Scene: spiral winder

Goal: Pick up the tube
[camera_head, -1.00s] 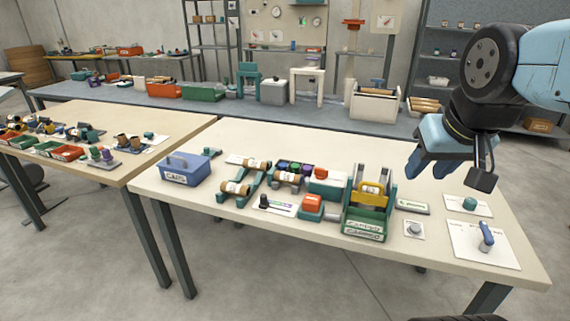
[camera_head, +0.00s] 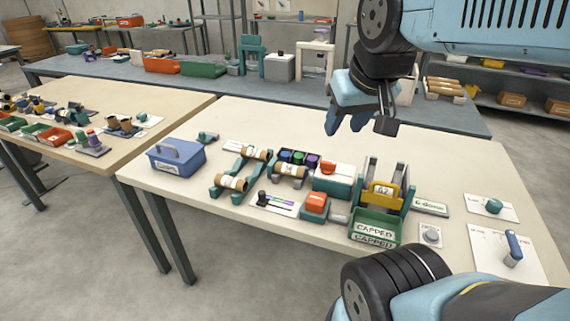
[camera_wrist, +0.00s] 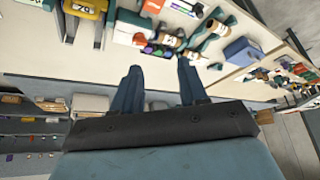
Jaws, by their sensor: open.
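Several brown cardboard tubes with white labels lie on teal cradles on the near table. One tube (camera_head: 232,183) is at the front of the left cradle, another tube (camera_head: 255,153) at its back, and a third tube (camera_head: 289,171) lies on the cradle beside it. In the wrist view, labelled tubes show beyond the fingers, one tube (camera_wrist: 169,41) near the top middle. My gripper (camera_head: 347,122) is open and empty, above the table's back edge, apart from and to the right of the tubes. Its two blue fingers (camera_wrist: 160,84) are spread in the wrist view.
A blue caddy (camera_head: 178,157) stands left of the cradles. A yellow-handled station (camera_head: 382,190) with a green "CAPPED" bin (camera_head: 374,228) stands to their right. An orange-topped block (camera_head: 316,205) sits in front. The table's back strip (camera_head: 250,112) is clear.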

